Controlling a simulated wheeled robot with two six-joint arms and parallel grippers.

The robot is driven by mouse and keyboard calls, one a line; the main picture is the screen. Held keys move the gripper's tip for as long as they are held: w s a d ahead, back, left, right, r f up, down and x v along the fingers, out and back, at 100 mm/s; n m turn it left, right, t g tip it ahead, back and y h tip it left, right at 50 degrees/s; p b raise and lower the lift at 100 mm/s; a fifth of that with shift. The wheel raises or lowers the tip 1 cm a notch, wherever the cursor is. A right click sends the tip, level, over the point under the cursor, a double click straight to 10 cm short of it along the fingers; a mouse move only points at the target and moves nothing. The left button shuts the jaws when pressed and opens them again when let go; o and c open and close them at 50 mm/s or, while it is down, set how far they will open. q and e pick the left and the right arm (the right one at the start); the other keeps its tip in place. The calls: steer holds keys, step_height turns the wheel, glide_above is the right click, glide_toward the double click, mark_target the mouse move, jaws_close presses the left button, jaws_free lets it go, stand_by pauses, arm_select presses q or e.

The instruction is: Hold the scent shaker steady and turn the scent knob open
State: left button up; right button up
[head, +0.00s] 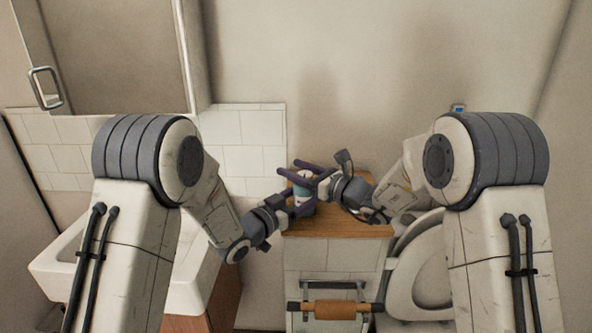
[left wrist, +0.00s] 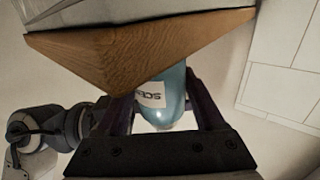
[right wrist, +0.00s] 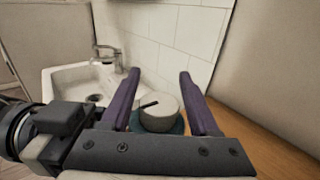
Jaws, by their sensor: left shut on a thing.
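The scent shaker (head: 302,192) stands on the wooden counter top, a blue-teal body with a pale top. In the left wrist view its body (left wrist: 175,92) shows a white label reading "SCE", the rest hidden. My left gripper (head: 300,202) is shut on the shaker body, one finger on each side. The scent knob (right wrist: 160,114) is a round whitish cap with a dark mark, above a teal rim in the right wrist view. My right gripper (right wrist: 157,85) is open, its purple fingers on either side of the knob with gaps visible.
The wooden counter top (head: 345,229) is bare to the right of the shaker. A white sink (head: 62,262) with a tap (right wrist: 120,58) lies to the left, a toilet (head: 422,275) to the right. A tiled wall (head: 250,150) stands behind. A roll on a holder (head: 335,309) hangs in front.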

jaws_close()
steer(key=shift+s+a+n+g+y, duration=0.1)
steer(key=shift+s+n+g+y, duration=0.1)
steer(key=shift+n+g+y, duration=0.7)
steer(key=shift+s+a+n+g+y, duration=0.1)
steer(key=shift+s+n+g+y, duration=0.2)
steer(key=shift+n+g, duration=1.15)
steer(key=shift+s+a+n+g+y, duration=0.15)
steer(key=shift+n+g+y, duration=0.5)
steer(key=shift+g, duration=1.1)
steer(key=shift+s, duration=0.1)
steer(key=shift+o, duration=2.1)
jaws_free()
